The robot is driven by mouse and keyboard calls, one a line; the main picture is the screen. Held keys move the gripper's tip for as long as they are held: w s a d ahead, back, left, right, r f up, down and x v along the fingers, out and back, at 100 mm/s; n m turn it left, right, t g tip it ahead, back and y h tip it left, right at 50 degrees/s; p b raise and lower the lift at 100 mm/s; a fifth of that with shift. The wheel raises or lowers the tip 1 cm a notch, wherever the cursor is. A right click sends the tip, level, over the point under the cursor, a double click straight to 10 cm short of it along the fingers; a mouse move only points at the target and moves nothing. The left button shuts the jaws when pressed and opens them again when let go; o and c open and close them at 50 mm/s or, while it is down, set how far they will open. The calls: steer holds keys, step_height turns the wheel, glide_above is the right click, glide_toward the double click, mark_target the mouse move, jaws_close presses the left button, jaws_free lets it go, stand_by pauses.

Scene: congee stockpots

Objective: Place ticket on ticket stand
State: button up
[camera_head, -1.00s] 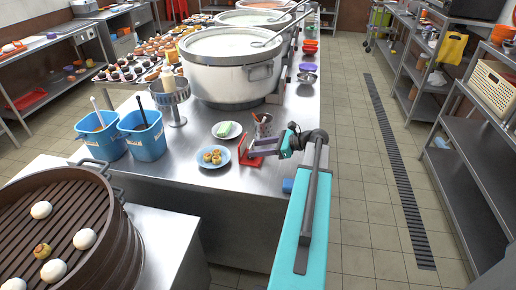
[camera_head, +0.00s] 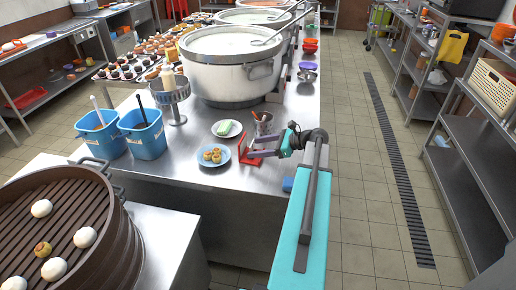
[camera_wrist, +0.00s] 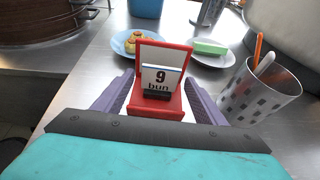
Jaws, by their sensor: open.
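The ticket (camera_wrist: 161,76) is a small white card with a blue top edge, reading "9 bun". It stands upright against the back plate of the red ticket stand (camera_wrist: 160,47), its lower edge at a dark strip near the base. The stand also shows on the steel counter in the head view (camera_head: 245,150). My gripper (camera_wrist: 158,88) is open. Its two purple fingers lie on either side of the stand and ticket, with visible gaps. In the head view my gripper (camera_head: 264,149) is at the counter's right side, and the ticket cannot be made out there.
A cup with utensils (camera_wrist: 258,92) is close beside the right finger. Behind the stand are a blue plate of yellow pieces (camera_head: 213,156) and a white plate with a green item (camera_head: 227,129). A large stockpot (camera_head: 230,75) stands farther back.

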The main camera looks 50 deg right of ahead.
steer(key=shift+s+r, duration=0.1)
steer(key=shift+r, duration=0.05)
steer(key=b+v, duration=0.2)
steer(key=v, duration=0.9)
steer(key=shift+s+d+r, duration=0.25)
steer(key=shift+s, duration=0.05)
steer(key=shift+r, duration=0.1)
